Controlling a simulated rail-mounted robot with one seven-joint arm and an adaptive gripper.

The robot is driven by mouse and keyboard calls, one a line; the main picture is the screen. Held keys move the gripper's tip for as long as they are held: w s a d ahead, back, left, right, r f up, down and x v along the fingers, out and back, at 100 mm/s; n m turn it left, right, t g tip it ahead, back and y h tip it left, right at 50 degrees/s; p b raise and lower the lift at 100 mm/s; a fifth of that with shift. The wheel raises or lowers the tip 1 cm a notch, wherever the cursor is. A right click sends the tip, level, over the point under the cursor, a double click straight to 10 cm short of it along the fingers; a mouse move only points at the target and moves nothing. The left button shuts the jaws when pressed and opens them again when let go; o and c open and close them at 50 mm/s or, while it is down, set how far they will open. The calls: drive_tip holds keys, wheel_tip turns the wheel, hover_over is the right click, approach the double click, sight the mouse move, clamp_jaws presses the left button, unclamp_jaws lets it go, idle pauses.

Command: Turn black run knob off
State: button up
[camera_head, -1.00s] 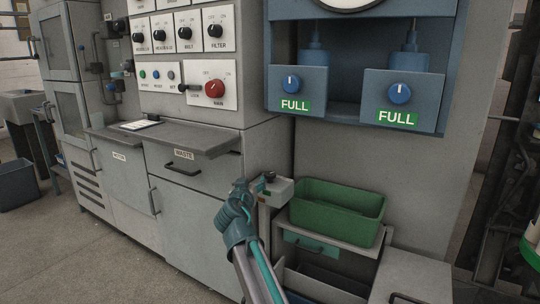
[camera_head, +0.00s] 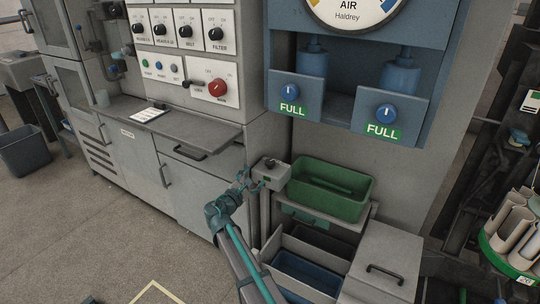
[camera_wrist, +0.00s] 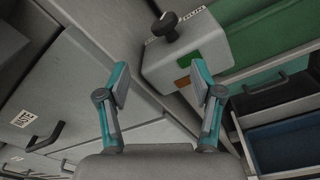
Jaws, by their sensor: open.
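The black run knob (camera_wrist: 168,24) sits on top of a small grey box on a post, beside a partly visible "RUN" label (camera_wrist: 192,14). In the head view the same knob (camera_head: 270,161) is small and its setting cannot be read. The grey box (camera_head: 272,177) stands left of the green bin. My gripper (camera_wrist: 160,86) is open and empty, its two teal fingers spread. The knob and box lie beyond the fingertips in the wrist view, with no contact visible. In the head view my gripper (camera_head: 252,181) is close to the box's left side.
A cabinet with a projecting grey shelf (camera_head: 212,134) is at the left. A red main knob (camera_head: 217,87) and blue FULL knobs (camera_head: 387,112) are on panels above. Floor is clear at lower left.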

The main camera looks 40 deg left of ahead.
sight(267, 164)
drive_tip(key=w+n, duration=0.2)
drive_tip(key=w, duration=0.1)
drive_tip(key=w+r+n, duration=0.1)
drive_tip(key=w+n, duration=0.1)
drive_tip(key=w, duration=0.2)
drive_tip(key=w+n, duration=0.1)
drive_tip(key=w, duration=0.3)
drive_tip(key=shift+a+r+n+t+h, duration=0.15)
drive_tip(key=shift+a+n+t+h, duration=0.25)
